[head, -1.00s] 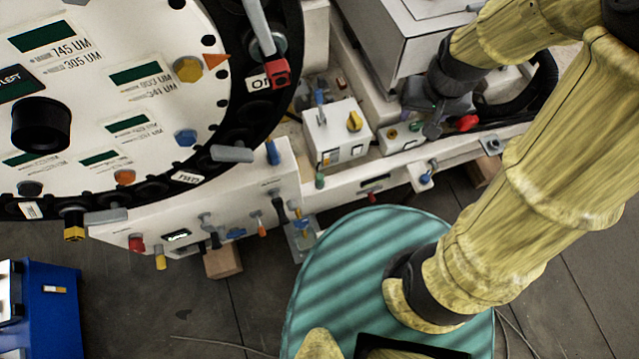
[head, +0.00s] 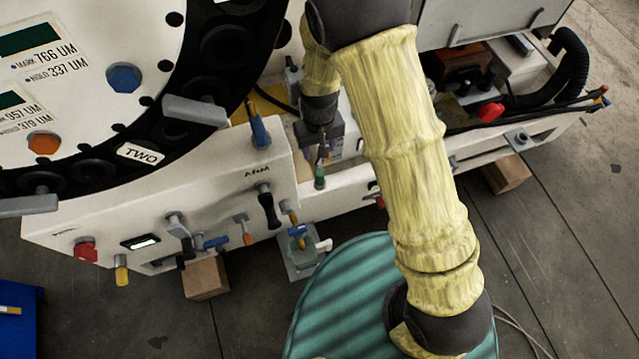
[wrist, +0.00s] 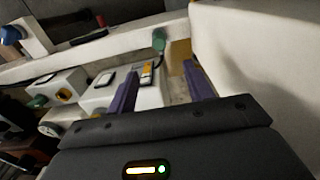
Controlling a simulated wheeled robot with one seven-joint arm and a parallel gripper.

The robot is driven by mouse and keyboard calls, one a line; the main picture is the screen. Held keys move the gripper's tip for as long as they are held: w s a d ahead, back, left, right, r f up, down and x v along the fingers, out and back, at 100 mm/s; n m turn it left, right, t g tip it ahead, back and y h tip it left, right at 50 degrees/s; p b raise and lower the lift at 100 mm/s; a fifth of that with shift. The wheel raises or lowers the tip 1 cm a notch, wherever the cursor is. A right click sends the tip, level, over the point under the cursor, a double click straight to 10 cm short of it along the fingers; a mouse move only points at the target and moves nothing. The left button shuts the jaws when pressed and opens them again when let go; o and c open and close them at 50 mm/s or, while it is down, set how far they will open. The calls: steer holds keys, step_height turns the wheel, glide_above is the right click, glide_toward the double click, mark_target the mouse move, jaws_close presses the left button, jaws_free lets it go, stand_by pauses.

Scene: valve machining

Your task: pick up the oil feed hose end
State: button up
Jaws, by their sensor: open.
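My gripper (head: 321,158) is over the white machine bed, left of the upper arm in the head view. In the wrist view its two purple fingers (wrist: 163,86) are apart, with nothing held between them. A white box (wrist: 143,94) with a small panel lies beyond and between the fingers. I cannot clearly pick out the oil feed hose end. A black ribbed hose (head: 574,68) curves at the right end of the machine, well away from my gripper. A thin black line also runs near a yellow patch left of the gripper; its end is unclear.
A large white dial wheel (head: 75,75) with a black rim fills the left. The front panel (head: 150,215) carries several levers and knobs. A green knob (wrist: 159,40) stands ahead of the fingers. A red knob (head: 490,111) is to the right.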

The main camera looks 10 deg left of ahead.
mark_target(320, 173)
step_height(320, 173, down, 12)
steer(key=b, duration=0.3)
stand_by(0.5)
steer(key=shift+w+f+b, duration=0.15)
steer(key=shift+f+b, duration=0.35)
steer(key=shift+f, duration=0.85)
steer(key=shift+w+f+b, duration=0.15)
steer(key=shift+f+b, duration=0.3)
steer(key=shift+f, duration=0.9)
steer(key=shift+s, duration=0.15)
